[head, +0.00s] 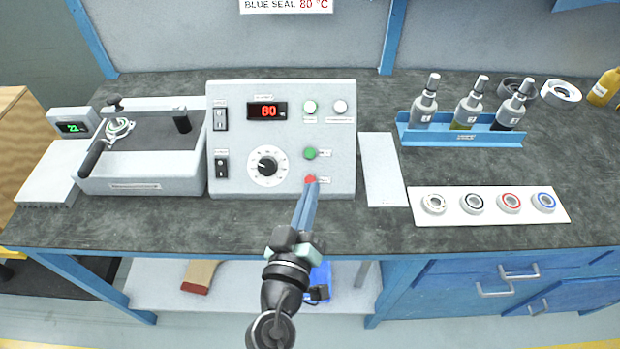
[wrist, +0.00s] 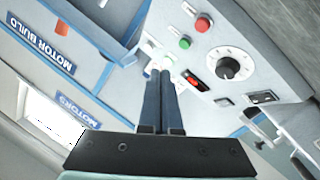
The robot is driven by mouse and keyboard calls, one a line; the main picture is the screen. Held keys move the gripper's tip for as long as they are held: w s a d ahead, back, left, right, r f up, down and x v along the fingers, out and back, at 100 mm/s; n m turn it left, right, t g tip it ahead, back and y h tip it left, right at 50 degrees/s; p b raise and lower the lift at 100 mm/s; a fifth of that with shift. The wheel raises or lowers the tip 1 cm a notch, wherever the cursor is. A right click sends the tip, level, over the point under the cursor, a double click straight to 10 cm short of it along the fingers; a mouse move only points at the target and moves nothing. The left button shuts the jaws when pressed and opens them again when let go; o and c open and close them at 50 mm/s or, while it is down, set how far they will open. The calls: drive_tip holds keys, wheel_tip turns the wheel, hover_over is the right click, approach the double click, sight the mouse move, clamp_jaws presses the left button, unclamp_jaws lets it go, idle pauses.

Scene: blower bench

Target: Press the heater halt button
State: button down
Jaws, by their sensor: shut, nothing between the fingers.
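The control box (head: 232,180) stands on the bench with a red button (head: 310,180) at its lower right and a green button (head: 310,154) just above it. Their labels are too small to read. My gripper (head: 311,187) is shut and empty. In the head view its fingertips overlap the lower edge of the red button; I cannot tell contact from there. In the wrist view the red button (wrist: 202,24) shows whole, up and right of the fingertips (wrist: 160,72), with the green button (wrist: 185,43) between.
The box also has a display reading 80 (head: 268,111), a dial (head: 267,167), rocker switches (head: 221,166) and two lamps (head: 310,107). A lidded tray unit (head: 140,185) stands left. A blue bottle rack (head: 460,138) and a white plate of rings (head: 530,216) are right.

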sight(310, 180)
drive_tip(key=w+f+b, duration=0.4)
drive_tip(key=f, duration=0.1)
drive_tip(key=shift+w+f, duration=0.1)
drive_tip(key=shift+w, duration=0.3)
drive_tip(key=shift+w+f+b, duration=0.35)
drive_tip(key=shift+w+b, duration=0.15)
drive_tip(key=shift+w, duration=0.1)
idle(1.3)
drive_tip(key=shift+w+f+b, duration=0.3)
drive_tip(key=shift+b, duration=0.25)
drive_tip(key=shift+w+f+b, duration=0.25)
drive_tip(key=shift+f+b, duration=0.05)
drive_tip(key=shift+b, duration=0.15)
idle(0.5)
drive_tip(key=shift+s+r+p, duration=0.45)
drive_tip(key=shift+s+r, duration=0.15)
idle(0.4)
